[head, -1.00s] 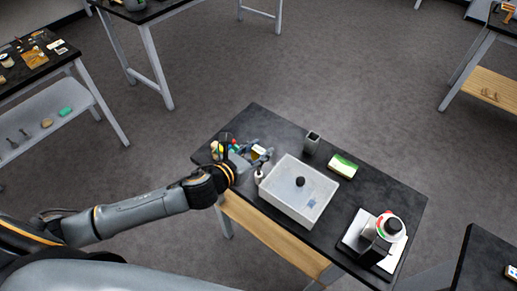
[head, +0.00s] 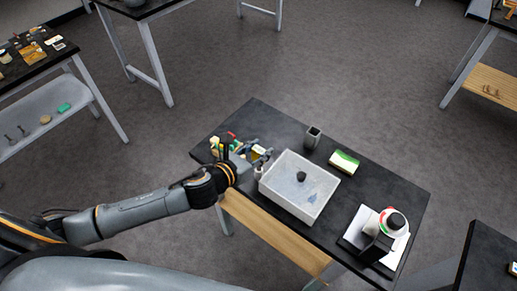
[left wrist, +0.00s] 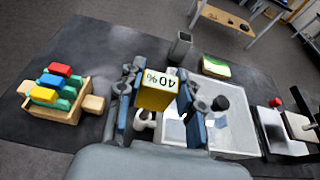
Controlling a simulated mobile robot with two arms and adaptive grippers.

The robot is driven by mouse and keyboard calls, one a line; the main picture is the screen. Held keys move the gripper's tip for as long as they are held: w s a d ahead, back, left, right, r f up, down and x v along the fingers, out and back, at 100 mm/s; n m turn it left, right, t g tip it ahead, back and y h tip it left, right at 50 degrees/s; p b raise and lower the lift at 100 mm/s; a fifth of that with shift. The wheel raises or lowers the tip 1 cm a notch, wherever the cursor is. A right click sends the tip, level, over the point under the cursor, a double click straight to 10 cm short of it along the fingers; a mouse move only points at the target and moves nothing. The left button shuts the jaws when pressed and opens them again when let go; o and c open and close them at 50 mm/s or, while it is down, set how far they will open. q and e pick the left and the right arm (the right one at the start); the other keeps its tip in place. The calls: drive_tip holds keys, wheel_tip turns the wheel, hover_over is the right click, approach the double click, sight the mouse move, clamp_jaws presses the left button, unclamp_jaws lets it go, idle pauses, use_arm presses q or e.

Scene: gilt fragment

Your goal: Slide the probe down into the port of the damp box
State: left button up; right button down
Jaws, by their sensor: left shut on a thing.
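The damp box (head: 319,203) is a whitish, see-through box on the black table, with a round black port (head: 301,176) on its lid. In the left wrist view the box (left wrist: 237,138) and the black port (left wrist: 221,103) lie right of my fingers. My left gripper (head: 251,157) is at the box's left side, shut on a yellow block-like probe (left wrist: 157,97) with a white face reading "40%". The probe is apart from the port. Its lower end is hidden. My right gripper is not in view.
A wooden holder (left wrist: 70,110) with coloured pieces stands left of my gripper. A small white bottle (head: 259,172) is close by the box. A grey cup (head: 313,137) and a green-and-white sponge-like block (head: 344,161) stand behind it. A white-and-black device (head: 380,240) is at right.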

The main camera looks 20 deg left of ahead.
use_arm(q)
drive_tip(key=shift+f+b, duration=1)
drive_tip(key=shift+f, duration=0.55)
drive_tip(key=o, duration=1.2)
drive_tip(key=shift+s+a+r, duration=0.1)
drive_tip(key=shift+s+a, duration=0.05)
drive_tip(key=shift+s, duration=0.15)
drive_tip(key=v, duration=1.1)
drive_tip(key=shift+s+r, duration=0.15)
drive_tip(key=shift+s, duration=0.05)
